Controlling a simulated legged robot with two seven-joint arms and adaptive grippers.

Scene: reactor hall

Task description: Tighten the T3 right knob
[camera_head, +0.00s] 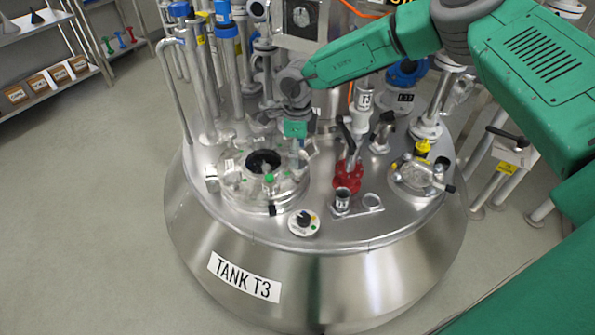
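The steel tank (330,275) carries a "TANK T3" label on its front. On its top left is a round port (263,178) with a dark opening and several clamp knobs around its rim. A light knob (308,149) is on the port's back right side, partly hidden by my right gripper. My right arm comes in from the upper right. My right gripper (298,146) points down at that knob, close to or touching it; which I cannot tell. Its fingers are too small and overlapped to show open or shut. My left gripper is not in view.
A red valve (347,175) with an upright handle stands right of the port. A small dial (303,222) sits at the tank's front edge. Tall pipes (228,65) rise behind the port. A yellow-topped fitting (421,150) is at right. Shelves stand far left; the floor there is clear.

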